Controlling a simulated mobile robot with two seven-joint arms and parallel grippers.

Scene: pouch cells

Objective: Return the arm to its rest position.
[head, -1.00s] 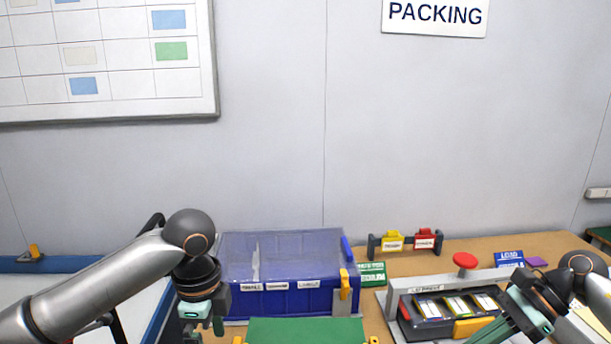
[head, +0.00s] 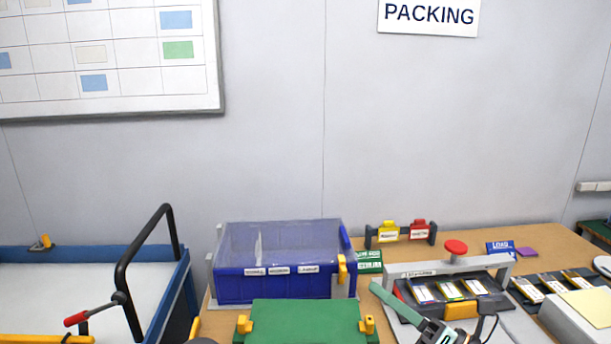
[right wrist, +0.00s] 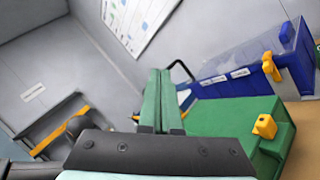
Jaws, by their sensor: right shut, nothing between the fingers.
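My right gripper (head: 390,300) shows at the bottom of the head view, with green fingers pointing up and left, in front of the press frame. In the right wrist view its two green fingers (right wrist: 158,100) lie side by side, shut and empty. They point toward the wall, with the green box and blue bin to their right. My left gripper is out of the head view; only a small dark part of what may be my left arm shows at the bottom edge.
A blue bin (head: 290,288) with a clear lid stands behind a green box (head: 305,322) with yellow latches. A grey press frame (head: 500,268) with a red knob (head: 456,247) holds a dark tray of pouch cells. More cells lie right. A blue cart (head: 185,285) with a black handle stands left.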

